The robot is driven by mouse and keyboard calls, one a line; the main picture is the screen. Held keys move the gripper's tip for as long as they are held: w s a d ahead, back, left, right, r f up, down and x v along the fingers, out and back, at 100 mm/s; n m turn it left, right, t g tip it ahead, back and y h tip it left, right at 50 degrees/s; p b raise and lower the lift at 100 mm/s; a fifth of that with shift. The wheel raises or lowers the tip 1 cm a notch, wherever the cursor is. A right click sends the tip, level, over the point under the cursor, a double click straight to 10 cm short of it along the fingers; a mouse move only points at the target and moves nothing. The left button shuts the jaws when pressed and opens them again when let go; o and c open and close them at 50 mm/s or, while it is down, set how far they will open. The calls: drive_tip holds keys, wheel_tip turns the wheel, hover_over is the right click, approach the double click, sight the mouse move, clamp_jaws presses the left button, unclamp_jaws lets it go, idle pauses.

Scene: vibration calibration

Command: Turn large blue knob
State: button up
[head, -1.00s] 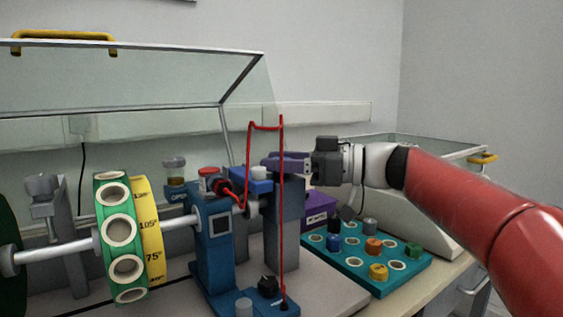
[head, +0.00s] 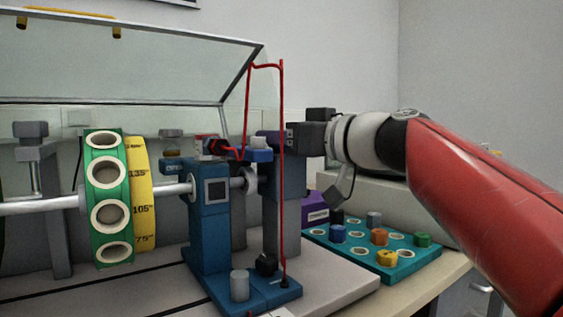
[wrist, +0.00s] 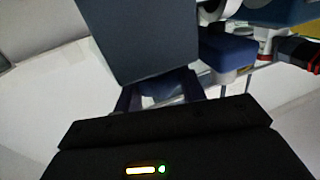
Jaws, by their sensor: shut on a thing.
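The blue rig (head: 208,240) stands in the middle of the head view, with a white shaft through it. A blue block (head: 258,155) sits at the rig's top right. It also shows, dark blue, in the wrist view (wrist: 226,55). I cannot tell for sure which part is the large blue knob. My gripper (head: 268,142) reaches in from the right at the top of a grey post (head: 284,205). In the wrist view my gripper's fingers (wrist: 158,97) run up to a dark slab that hides their tips. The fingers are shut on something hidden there.
A green wheel (head: 108,192) and yellow degree dial (head: 141,205) are on the shaft at left. A red wire (head: 282,170) stands close to my gripper. A teal tray (head: 330,238) of coloured knobs lies lower right. A raised clear cover (head: 130,75) hangs behind.

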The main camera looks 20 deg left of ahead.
drive_tip(key=m+t+h, duration=0.2)
drive_tip(key=t, duration=0.1)
drive_tip(key=shift+s+r, duration=0.1)
drive_tip(key=shift+m+t+h+p, duration=0.7)
drive_tip(key=shift+m+t+h, duration=0.3)
drive_tip(key=shift+m+t, duration=0.15)
drive_tip(key=o, duration=0.7)
drive_tip(key=b+v, duration=0.2)
drive_tip(key=v, duration=0.5)
drive_tip(key=shift+s+d+b, duration=0.2)
drive_tip(key=shift+s+b, duration=0.1)
